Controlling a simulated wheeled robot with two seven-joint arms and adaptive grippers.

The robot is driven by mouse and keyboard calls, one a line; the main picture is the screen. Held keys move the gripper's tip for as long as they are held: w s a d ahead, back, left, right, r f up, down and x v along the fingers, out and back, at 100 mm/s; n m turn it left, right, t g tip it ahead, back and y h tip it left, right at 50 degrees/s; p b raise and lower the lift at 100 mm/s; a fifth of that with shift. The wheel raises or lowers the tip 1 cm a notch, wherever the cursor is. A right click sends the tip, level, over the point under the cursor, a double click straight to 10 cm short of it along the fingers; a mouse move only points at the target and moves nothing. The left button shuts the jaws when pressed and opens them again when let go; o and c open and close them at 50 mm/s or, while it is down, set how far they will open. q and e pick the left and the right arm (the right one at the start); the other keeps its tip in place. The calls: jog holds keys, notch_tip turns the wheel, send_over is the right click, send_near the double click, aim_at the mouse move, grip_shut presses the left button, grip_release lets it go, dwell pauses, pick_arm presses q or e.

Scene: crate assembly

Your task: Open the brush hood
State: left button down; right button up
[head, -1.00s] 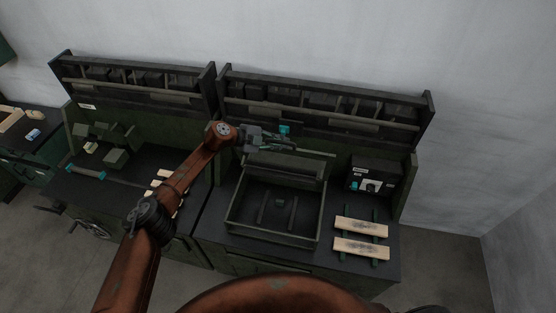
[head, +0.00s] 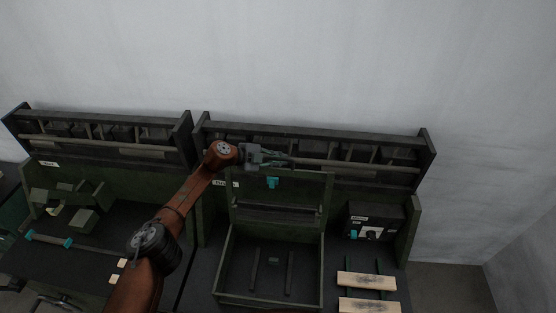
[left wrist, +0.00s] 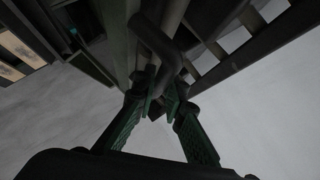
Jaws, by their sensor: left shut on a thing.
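The brush hood (head: 300,188) stands raised, close to upright, at the back of the open dark green box (head: 228,265) on the right-hand bench. My left gripper (head: 286,160) is at the hood's upper edge, just in front of the back rack. In the left wrist view its green fingers (left wrist: 158,100) are closed on a dark bent bar (left wrist: 158,45), which I take to be the hood's handle. The exact contact is partly hidden. My right gripper is not in view.
The back rack (head: 400,165) with its long rail is close behind the gripper. A dark control box (head: 375,218) and two wooden boards (head: 366,281) are to the right. A teal piece (head: 272,182) shows just below the gripper. The left bench holds a teal-ended tool (head: 48,240).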

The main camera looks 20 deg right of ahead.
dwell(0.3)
pick_arm(q)
jog(key=c, duration=2)
grip_release()
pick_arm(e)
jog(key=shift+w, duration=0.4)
pick_arm(q)
jog(key=shift+r, duration=0.1)
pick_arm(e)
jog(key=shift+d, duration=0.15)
pick_arm(q)
jog(key=v, duration=1.2)
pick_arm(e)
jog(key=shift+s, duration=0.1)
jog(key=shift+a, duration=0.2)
